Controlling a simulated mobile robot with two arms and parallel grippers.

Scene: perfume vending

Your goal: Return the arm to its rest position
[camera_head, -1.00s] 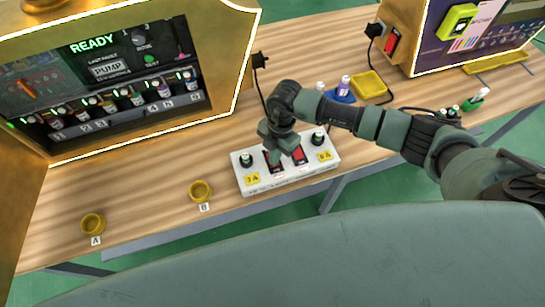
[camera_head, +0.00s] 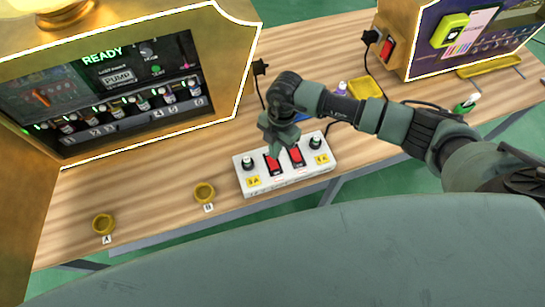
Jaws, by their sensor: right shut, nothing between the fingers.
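My right arm (camera_head: 365,113) comes in from the right and reaches over the wooden table. My right gripper (camera_head: 277,150) points down, shut and empty, above the back edge of a white power strip (camera_head: 287,180). The strip has two red rocker switches, a black plug at each end and yellow labels. Whether the fingertips touch the strip or hang just above it I cannot tell. My left gripper is not in view.
A gold machine (camera_head: 235,45) with a READY screen stands at the left. A yellow tray (camera_head: 365,87) and a second machine (camera_head: 425,50) stand at the back right.

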